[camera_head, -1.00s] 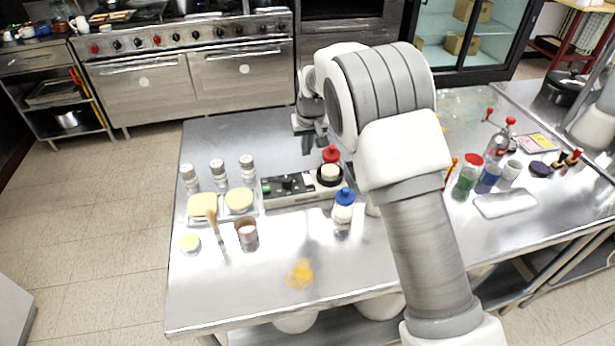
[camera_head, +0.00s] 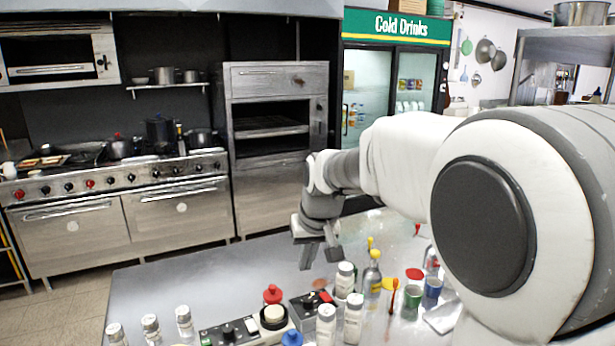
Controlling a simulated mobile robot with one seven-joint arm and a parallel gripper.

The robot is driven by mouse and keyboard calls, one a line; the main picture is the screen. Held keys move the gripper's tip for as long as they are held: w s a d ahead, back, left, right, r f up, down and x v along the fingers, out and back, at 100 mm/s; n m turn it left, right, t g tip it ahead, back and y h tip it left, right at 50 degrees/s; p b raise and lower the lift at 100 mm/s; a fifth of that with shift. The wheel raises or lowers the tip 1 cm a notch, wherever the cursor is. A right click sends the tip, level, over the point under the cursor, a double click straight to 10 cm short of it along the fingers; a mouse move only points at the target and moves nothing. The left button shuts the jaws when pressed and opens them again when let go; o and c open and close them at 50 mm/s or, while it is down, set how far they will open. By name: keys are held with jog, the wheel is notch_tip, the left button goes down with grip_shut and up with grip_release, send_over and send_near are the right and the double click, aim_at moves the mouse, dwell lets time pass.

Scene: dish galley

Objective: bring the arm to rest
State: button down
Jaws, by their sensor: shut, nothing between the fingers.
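My arm reaches in from the right in the head view, its large white and grey links covering much of the right side. My gripper (camera_head: 322,254) points downward above the steel table (camera_head: 165,283), near the table's back part. Its fingers are shut with nothing between them. It is apart from the bottles and jars below it. The right end of the table is hidden behind my arm.
The table's back left is clear. A stove (camera_head: 120,205), an oven (camera_head: 275,130) and a drinks fridge (camera_head: 395,85) stand behind.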

jog(key=s+d+r+m+t, duration=0.1)
jog(key=s+d+r, duration=0.4)
jog(key=s+d, duration=0.6)
jog(key=s+d+f+m+h, duration=0.1)
jog(key=s+d+f, duration=0.1)
jog(key=s, duration=1.4)
jog(key=shift+d+f+m+t+h, duration=0.15)
jog(key=shift+d+m+t+h, duration=0.25)
jog(key=shift+d, duration=0.25)
jog(key=c, duration=1.5)
grip_release()
jog(key=shift+c, duration=0.2)
